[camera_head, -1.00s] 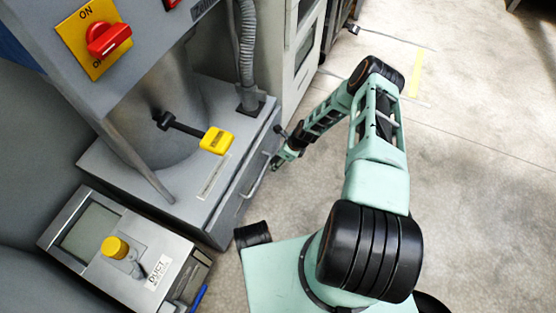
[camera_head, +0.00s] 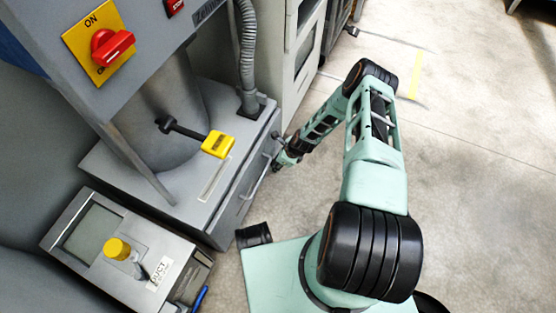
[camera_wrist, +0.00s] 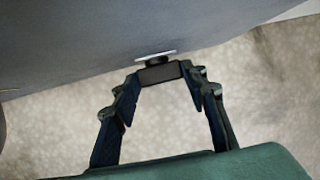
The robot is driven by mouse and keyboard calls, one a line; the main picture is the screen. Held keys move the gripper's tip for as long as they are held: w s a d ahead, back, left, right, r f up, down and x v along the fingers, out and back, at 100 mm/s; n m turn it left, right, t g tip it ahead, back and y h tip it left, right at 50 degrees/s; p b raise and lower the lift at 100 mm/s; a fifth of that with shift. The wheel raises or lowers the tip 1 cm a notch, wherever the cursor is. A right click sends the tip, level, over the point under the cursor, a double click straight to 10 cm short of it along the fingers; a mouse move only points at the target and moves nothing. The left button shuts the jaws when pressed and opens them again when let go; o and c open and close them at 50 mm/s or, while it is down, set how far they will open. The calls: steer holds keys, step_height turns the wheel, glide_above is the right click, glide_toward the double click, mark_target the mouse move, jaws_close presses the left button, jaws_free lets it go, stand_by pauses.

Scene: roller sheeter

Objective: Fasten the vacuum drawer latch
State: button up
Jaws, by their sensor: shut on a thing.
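The vacuum drawer is the front of the grey machine base, with a metal bar handle (camera_head: 254,183) in the head view. Its latch shows as a small dark block (camera_wrist: 160,73) against the grey panel (camera_wrist: 70,50) in the wrist view, with a pale strip just above it. My gripper (camera_head: 282,161) is at the right end of the drawer front, beyond the handle. In the wrist view my gripper's fingertips (camera_wrist: 165,77) are shut on the latch block, one on each side. The latch is too small in the head view to tell its position.
A yellow-tagged lever (camera_head: 217,144) sticks out above the base. A grey hose (camera_head: 247,60) runs down to the base's back corner. A box with a screen and yellow knob (camera_head: 116,248) stands at the lower left. The floor (camera_head: 480,180) to the right is clear.

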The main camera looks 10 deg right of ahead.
steer(key=shift+s+a+f+n+t+h+p, duration=0.15)
steer(key=shift+s+n+t+h+p, duration=0.1)
steer(key=shift+t+h, duration=0.5)
steer(key=shift+s+a+f+n+t+h+p, duration=0.2)
steer(key=shift+t+h, duration=0.25)
steer(key=shift+t, duration=0.6)
steer(key=shift+r, duration=0.15)
steer(key=o, duration=1.2)
steer(key=shift+c, duration=0.2)
step_height(320, 180, up, 10)
